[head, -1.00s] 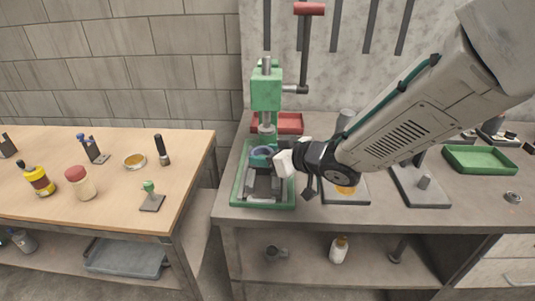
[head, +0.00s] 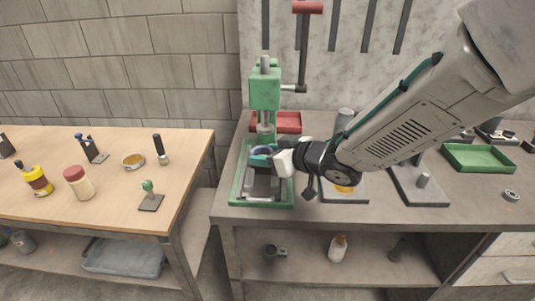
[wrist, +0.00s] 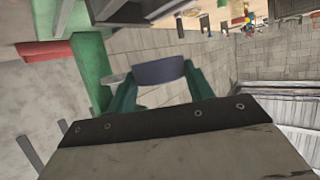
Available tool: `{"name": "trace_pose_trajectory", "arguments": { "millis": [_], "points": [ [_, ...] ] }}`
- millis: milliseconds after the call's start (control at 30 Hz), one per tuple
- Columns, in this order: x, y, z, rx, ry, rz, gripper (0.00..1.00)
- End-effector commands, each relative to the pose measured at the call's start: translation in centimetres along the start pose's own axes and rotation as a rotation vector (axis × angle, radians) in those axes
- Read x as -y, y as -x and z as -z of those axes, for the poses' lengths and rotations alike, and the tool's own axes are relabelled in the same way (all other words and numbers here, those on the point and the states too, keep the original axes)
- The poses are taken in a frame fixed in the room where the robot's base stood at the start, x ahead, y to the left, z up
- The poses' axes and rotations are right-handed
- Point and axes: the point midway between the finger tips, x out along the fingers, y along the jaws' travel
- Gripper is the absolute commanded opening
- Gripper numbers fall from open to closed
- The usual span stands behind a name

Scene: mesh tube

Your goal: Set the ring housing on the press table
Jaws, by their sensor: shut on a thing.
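The ring housing (head: 261,151) is a short dark blue-grey ring. It is in my gripper (head: 266,157), under the ram of the green press (head: 265,92) and over the grey press table (head: 262,186). My gripper reaches in from the right, its teal fingers shut on the ring. In the wrist view the ring (wrist: 160,71) sits between the two green fingertips (wrist: 161,88). The fingers partly hide the ring in the head view, and I cannot tell whether its underside touches the press table.
The press has a green base tray (head: 237,190) and a red-handled lever (head: 307,8). A red tray (head: 290,122) lies behind it. Fixture plates (head: 424,196) and a green tray (head: 480,158) stand to the right. A wooden bench (head: 110,185) with small items is at the left.

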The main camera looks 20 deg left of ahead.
Motion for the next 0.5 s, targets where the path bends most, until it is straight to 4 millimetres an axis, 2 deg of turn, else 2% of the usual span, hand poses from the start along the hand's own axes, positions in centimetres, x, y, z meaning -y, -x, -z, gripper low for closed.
{"name": "trace_pose_trajectory", "arguments": {
  "millis": [500],
  "points": [
    [0.0, -0.2, -0.41, -0.001, 0.0, 0.001, 0.2]
  ]
}}
